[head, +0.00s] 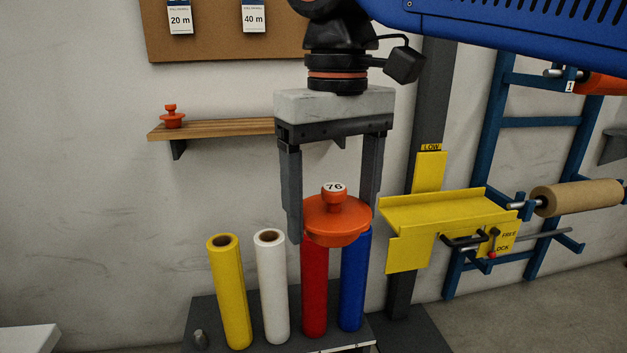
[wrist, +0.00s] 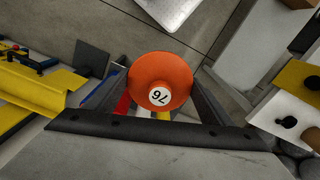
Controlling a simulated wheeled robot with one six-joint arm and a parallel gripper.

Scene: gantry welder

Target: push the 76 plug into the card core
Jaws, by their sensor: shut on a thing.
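The orange 76 plug (head: 336,220) has a wide round flange and a knob with a white "76" label on top. My gripper (head: 335,228) points down and is shut on the plug by its flange, one finger on each side. The plug is upright, in front of and above the red and blue rolls in the head view. The plug also shows between my fingers in the wrist view (wrist: 160,80). A brown card core (head: 575,198) lies sideways on a blue rack at the right, apart from the plug. Its open end is not clearly seen.
Yellow (head: 230,290), white (head: 271,290), red (head: 314,290) and blue (head: 353,290) rolls stand on a dark base. A yellow bracket (head: 440,212) with a FREE/LOCK lever is on a post before the rack. A smaller orange plug (head: 172,117) sits on a wooden shelf (head: 225,127).

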